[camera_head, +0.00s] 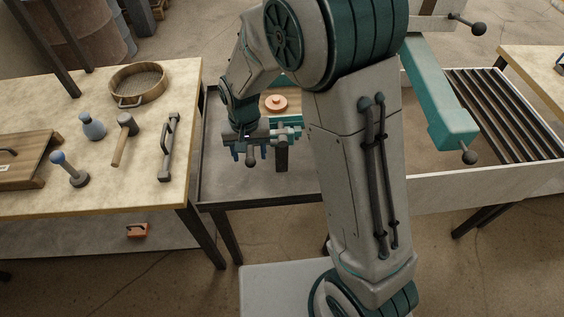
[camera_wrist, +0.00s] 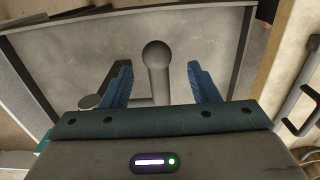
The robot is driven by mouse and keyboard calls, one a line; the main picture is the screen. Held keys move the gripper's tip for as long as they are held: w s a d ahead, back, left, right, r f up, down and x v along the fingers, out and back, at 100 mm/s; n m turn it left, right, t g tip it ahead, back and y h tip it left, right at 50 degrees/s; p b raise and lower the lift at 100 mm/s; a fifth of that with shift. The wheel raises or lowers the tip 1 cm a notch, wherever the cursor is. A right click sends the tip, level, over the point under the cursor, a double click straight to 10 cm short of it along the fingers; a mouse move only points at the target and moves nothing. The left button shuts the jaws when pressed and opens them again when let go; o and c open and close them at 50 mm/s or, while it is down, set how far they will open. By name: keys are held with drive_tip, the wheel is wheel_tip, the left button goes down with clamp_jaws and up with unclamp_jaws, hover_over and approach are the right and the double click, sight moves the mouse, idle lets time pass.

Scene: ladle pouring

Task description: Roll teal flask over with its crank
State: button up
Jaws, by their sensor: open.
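The teal flask (camera_head: 294,121) stands on the middle bench and is largely hidden behind my arm. A round copper-coloured piece (camera_head: 276,103) lies on its pale top. A grey crank knob (camera_head: 251,161) shows at its near side, at my gripper (camera_head: 250,154). In the wrist view the round knob (camera_wrist: 156,54) on its straight grey rod (camera_wrist: 159,86) lies between the two blue fingers of my gripper (camera_wrist: 160,80). The fingers are open, with a gap visible on each side of the rod. How the crank joins the flask is hidden.
A teal beam (camera_head: 436,90) with ball-ended levers stands right of my arm, by a slatted bed (camera_head: 505,115).

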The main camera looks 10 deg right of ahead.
drive_tip(key=shift+s+r+p, duration=0.4)
drive_tip(key=shift+r+p, duration=0.1)
drive_tip(key=shift+r, duration=0.4)
drive_tip(key=shift+s+r+p, duration=0.35)
drive_tip(key=shift+r+p, duration=0.2)
drive_tip(key=shift+r, duration=0.35)
drive_tip(key=shift+s+r+p, duration=0.4)
drive_tip(key=shift+r+p, duration=0.1)
drive_tip(key=shift+r, duration=0.4)
drive_tip(key=shift+d+r, duration=0.2)
drive_tip(key=s+d+r+t, duration=0.3)
drive_tip(key=s+d+r, duration=1)
drive_tip(key=d, duration=0.4)
drive_tip(key=shift+d+r, duration=0.25)
drive_tip(key=shift+r, duration=0.15)
drive_tip(key=c, duration=0.4)
drive_tip(key=shift+a, duration=0.15)
